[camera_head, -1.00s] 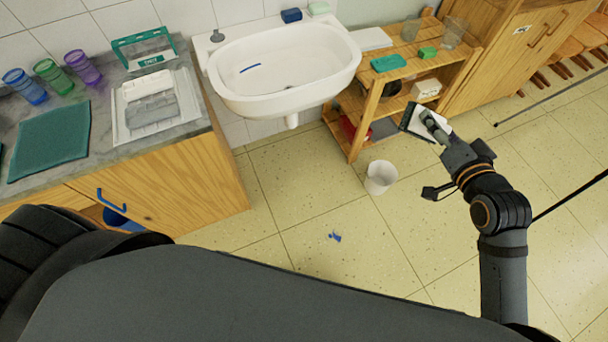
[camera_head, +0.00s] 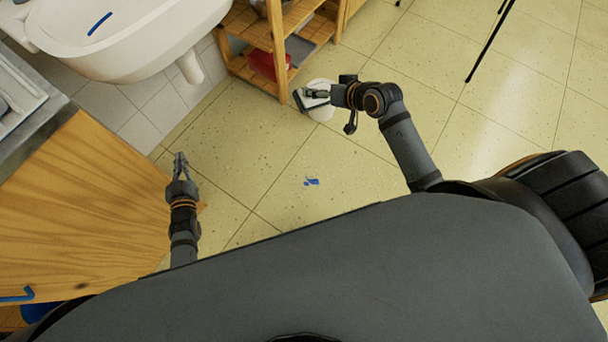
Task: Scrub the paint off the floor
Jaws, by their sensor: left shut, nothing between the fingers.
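A small blue paint splat (camera_head: 312,182) lies on the pale tiled floor, below and between my two grippers in the picture. My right gripper (camera_head: 318,94) is shut on a flat pad (camera_head: 302,101) with a dark green edge and a pale face. It holds the pad over the white bucket (camera_head: 325,113), which it partly hides; whether the pad touches the bucket is unclear. My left gripper (camera_head: 180,162) is shut and empty, near the edge of the wooden cabinet (camera_head: 95,190), left of the splat.
A white sink (camera_head: 130,35) hangs at the upper left, with a blue streak in it. A wooden shelf (camera_head: 278,50) stands beyond the bucket. Thin dark legs (camera_head: 490,45) stand on the floor at the upper right. The floor around the splat is clear.

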